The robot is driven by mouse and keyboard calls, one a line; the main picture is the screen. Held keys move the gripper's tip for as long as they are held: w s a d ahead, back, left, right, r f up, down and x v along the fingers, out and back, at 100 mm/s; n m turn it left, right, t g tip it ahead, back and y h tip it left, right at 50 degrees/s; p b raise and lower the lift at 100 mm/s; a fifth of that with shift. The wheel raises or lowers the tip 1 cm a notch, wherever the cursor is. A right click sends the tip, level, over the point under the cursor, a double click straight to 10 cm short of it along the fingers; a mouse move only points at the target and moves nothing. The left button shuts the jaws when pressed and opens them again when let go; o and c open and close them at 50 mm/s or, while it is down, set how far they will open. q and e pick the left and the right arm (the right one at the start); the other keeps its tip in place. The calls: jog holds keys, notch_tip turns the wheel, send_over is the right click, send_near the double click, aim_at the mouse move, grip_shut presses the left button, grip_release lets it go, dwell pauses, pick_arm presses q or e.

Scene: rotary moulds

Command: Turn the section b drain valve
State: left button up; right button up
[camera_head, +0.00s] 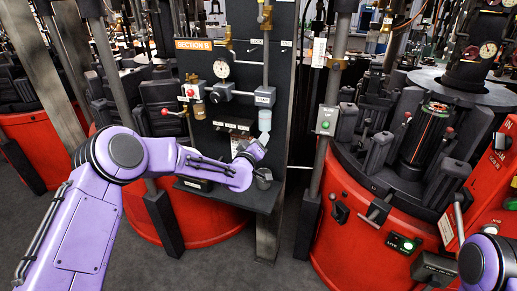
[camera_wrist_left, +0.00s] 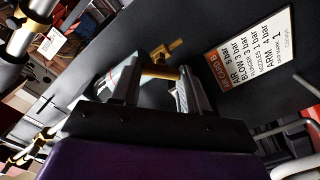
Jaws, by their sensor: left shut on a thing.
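The section B panel (camera_head: 285,75) is a dark upright board with an orange "SECTION B" sign (camera_head: 193,44). A pale filter bowl (camera_head: 265,120) hangs low on it. My left gripper (camera_head: 257,149) is just below this bowl, against the panel. In the left wrist view its two fingers (camera_wrist_left: 157,92) stand on either side of a brass drain valve (camera_wrist_left: 160,71) and are shut on it. The valve's small brass lever sticks up toward the panel. In the head view the gripper and wrist hide the valve. My right arm shows at the lower right; its gripper is out of frame.
A pressure gauge (camera_head: 221,68) and a red-knobbed valve (camera_head: 191,93) sit on the panel's left. A dark shelf (camera_head: 262,199) juts out below my wrist. A red rotary machine (camera_head: 350,230) stands to the right. A printed card (camera_wrist_left: 247,48) is on the panel.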

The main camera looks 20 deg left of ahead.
pick_arm(q)
jog(key=shift+f+n+b, duration=0.15)
jog(key=shift+n+b, duration=1.1)
jog(key=shift+n, duration=0.55)
jog(key=o, duration=1.1)
jog(key=shift+c, duration=0.2)
jog(key=s+b, duration=0.2)
jog(key=s, duration=0.8)
jog(key=shift+s+a, duration=0.25)
jog(key=shift+s, duration=0.05)
